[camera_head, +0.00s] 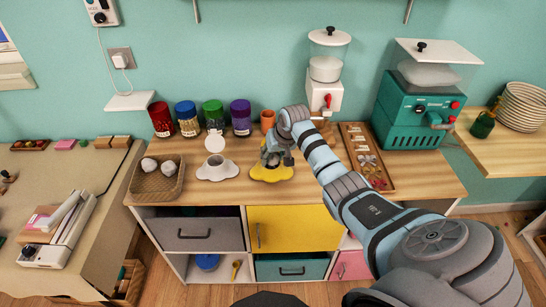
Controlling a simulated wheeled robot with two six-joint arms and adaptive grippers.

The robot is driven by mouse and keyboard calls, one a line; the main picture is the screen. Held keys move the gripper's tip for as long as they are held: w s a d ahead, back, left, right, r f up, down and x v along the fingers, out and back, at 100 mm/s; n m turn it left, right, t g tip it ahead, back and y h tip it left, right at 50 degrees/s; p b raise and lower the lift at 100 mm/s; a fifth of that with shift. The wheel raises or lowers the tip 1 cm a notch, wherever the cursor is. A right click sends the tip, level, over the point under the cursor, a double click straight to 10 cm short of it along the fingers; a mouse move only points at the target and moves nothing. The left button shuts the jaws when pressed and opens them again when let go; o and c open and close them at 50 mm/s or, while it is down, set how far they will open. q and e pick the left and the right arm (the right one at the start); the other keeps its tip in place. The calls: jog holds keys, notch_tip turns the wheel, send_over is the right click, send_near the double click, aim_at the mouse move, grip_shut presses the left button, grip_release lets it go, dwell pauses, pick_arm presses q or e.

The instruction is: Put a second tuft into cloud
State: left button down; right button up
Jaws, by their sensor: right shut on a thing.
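A white cloud-shaped piece (217,172) with a round opening on top lies on the wooden counter. A pale round piece (214,143) is just behind it. A yellow cloud-shaped piece (271,175) lies to its right. Two whitish tufts (150,164) sit in a woven basket (156,187) at the counter's left. My right gripper (273,160) points down over the yellow piece and partly hides it. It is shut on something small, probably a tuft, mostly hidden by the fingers. I cannot tell whether it touches the yellow piece. My left gripper is not in view.
Several coloured jars (188,118) and an orange cup (267,121) line the back of the counter. A wooden tray of small parts (361,146), a white dispenser (325,86) and a green machine (407,112) stand to the right. Clear wood lies along the front edge.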

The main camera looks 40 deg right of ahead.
jog(key=shift+f, duration=0.15)
jog(key=o, duration=0.7)
jog(key=shift+o, duration=0.2)
jog(key=v, duration=1.2)
